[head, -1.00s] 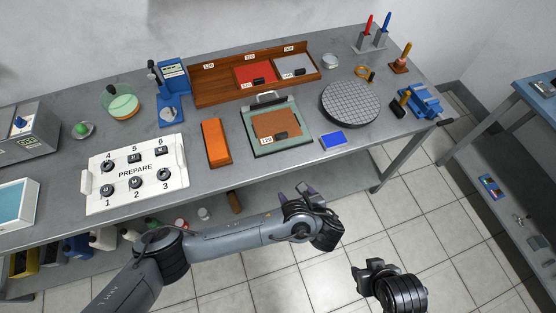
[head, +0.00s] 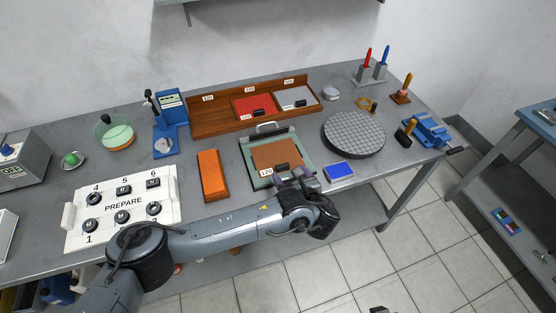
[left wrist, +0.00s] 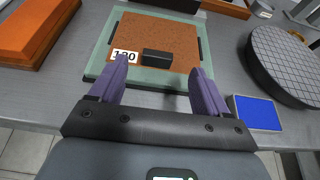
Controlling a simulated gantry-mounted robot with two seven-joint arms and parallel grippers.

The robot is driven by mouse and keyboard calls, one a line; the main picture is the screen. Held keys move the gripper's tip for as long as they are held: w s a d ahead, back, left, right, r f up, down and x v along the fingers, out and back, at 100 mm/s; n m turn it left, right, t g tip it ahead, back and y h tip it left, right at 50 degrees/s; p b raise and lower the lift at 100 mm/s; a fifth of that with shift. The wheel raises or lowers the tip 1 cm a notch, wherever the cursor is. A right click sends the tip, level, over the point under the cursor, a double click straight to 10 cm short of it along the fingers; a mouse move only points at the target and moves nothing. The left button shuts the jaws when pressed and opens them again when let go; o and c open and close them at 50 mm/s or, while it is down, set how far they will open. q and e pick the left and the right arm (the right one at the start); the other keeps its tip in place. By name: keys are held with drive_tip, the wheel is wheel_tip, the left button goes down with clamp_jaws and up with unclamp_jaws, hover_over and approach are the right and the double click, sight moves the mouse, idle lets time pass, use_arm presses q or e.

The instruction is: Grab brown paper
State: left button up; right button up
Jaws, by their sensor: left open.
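The brown paper (head: 277,155) is a square brown sheet with a "120" label and a small black block on its near part. It lies on a green-grey board (head: 252,172) with a clamp at its far edge. The paper also shows in the left wrist view (left wrist: 165,35). My left gripper (head: 290,178) is open and empty at the near edge of the board. In the left wrist view its purple fingers (left wrist: 160,75) stand apart on either side of the black block (left wrist: 157,57), on the near side of it. The right gripper is mostly out of view; only a dark bit shows at the bottom edge.
An orange block (head: 213,175) lies left of the board. A blue pad (head: 339,172) and a round gridded plate (head: 354,134) are on the right. A wooden rack (head: 205,121) with red and grey sheets stands behind. A white PREPARE panel (head: 125,207) is at left.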

sight(282, 165)
use_arm(q)
drive_tip(key=shift+b+x, duration=0.65)
drive_tip(key=shift+x, duration=1.9)
drive_tip(key=shift+s+a, duration=0.1)
drive_tip(key=shift+c, duration=0.4)
drive_tip(key=c, duration=1)
drive_tip(key=shift+c, duration=0.2)
